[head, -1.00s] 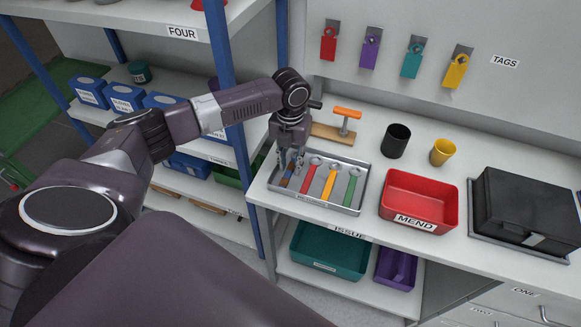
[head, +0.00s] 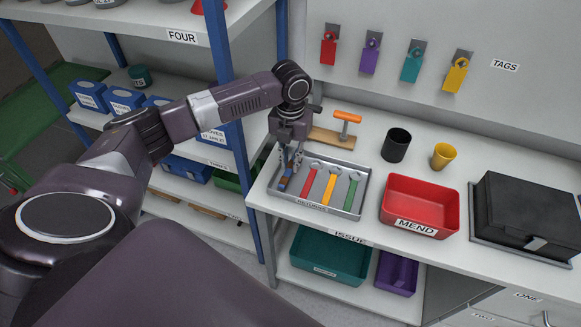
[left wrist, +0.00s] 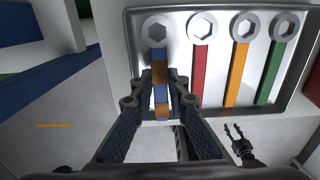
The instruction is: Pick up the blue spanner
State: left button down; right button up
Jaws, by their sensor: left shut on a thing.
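The blue spanner (left wrist: 160,72) has a grey ring head and brown bands on its blue handle. It also shows at the left end of the grey tray (head: 347,211) in the head view (head: 284,184). My left gripper (head: 290,166) points down over it. In the left wrist view my left gripper's fingers (left wrist: 160,97) are shut on its handle, one on each side. I cannot tell whether it is clear of the tray floor. My right gripper (left wrist: 235,132) shows small in the left wrist view, its fingers apart and empty.
Red (head: 310,180), yellow (head: 329,187) and green (head: 351,191) spanners lie to the right in the tray. The red MEND bin (head: 420,203), black cup (head: 396,145) and yellow cup (head: 443,156) are further right. A blue shelf post (head: 220,80) is close left.

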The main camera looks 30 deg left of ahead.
aim_at(291, 166)
pick_arm(q)
notch_tip(291, 166, up, 17)
jog(key=b, duration=0.2)
jog(key=shift+r, duration=0.2)
dwell(0.4)
